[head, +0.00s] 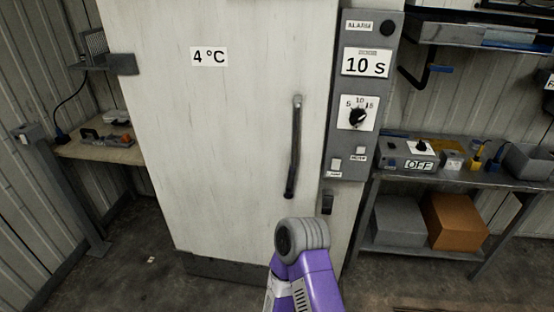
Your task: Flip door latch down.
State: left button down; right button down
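A tall pale door (220,130) with a "4 °C" label fills the middle of the head view and looks closed. A long dark vertical handle (295,150) is mounted near its right edge. A small dark fitting (327,203), which looks like the door latch, sits on the frame right of the handle's lower end. It is too small to tell clearly whether it is up or down. Neither gripper shows. A purple link and grey joint of one of my arms rise at the bottom centre, just below the handle and the latch.
A grey control panel (345,190) with a dial and a "10 s" display is above the latch. At right, a metal bench (440,182) holds small devices, with grey and orange boxes (455,222) below. A small table (90,153) stands at left.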

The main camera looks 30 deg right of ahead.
aim_at(289, 194)
jog(key=z, duration=0.65)
jog(key=i, duration=0.85)
jog(key=z, duration=0.75)
